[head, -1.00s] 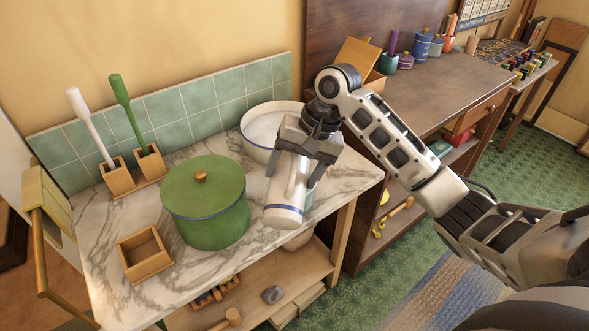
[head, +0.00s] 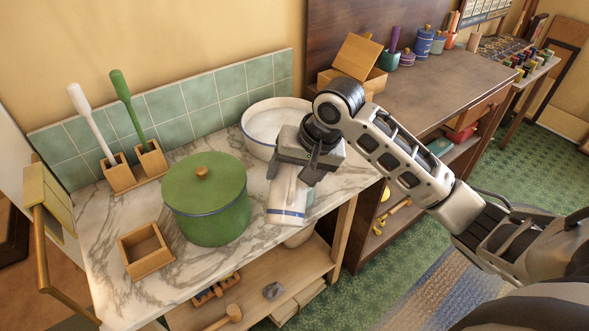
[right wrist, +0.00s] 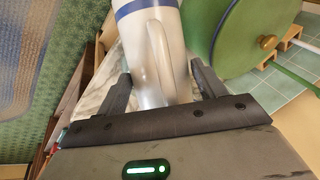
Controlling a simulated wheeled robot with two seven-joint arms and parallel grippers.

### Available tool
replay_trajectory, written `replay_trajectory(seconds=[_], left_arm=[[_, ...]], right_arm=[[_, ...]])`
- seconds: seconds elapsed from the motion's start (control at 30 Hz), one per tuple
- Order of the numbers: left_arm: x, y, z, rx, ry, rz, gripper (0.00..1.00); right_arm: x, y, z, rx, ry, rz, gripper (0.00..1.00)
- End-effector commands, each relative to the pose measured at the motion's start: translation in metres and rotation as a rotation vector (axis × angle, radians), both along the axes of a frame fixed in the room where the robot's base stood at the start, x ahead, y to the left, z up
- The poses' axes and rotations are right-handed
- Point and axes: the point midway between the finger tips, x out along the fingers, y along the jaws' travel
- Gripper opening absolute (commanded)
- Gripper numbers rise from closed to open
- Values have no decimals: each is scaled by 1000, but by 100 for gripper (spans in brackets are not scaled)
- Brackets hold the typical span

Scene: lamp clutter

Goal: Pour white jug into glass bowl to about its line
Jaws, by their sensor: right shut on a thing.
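The white jug (head: 287,194) has a blue band near its lower end in the head view and hangs over the marble counter's front right part. My right gripper (head: 309,160) is shut on it from above and hides its upper part. In the right wrist view the jug (right wrist: 156,55) and its handle lie between the two fingers. I cannot tell whether the jug touches the counter. I cannot make out the glass bowl or its line; a small greenish patch shows beside the jug, too covered to name. My left gripper is not in view.
A green lidded pot (head: 207,198) stands left of the jug. A white blue-rimmed basin (head: 262,128) is behind the gripper. An open wooden box (head: 145,250) and two utensil holders (head: 121,178) stand on the marble counter (head: 185,275). A brown desk is at right.

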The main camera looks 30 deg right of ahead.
Motion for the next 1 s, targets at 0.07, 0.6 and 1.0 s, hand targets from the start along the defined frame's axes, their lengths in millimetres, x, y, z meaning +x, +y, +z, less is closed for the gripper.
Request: replay_trajectory(seconds=[0.07, 0.6, 1.0], left_arm=[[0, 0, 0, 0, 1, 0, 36], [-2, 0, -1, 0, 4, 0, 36], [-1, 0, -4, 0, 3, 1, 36]], right_arm=[[-4, 1, 1, -50, -72, 5, 15], [-11, 5, 3, -172, -245, 4, 15], [-14, 7, 7, -261, -374, 0, 15]])
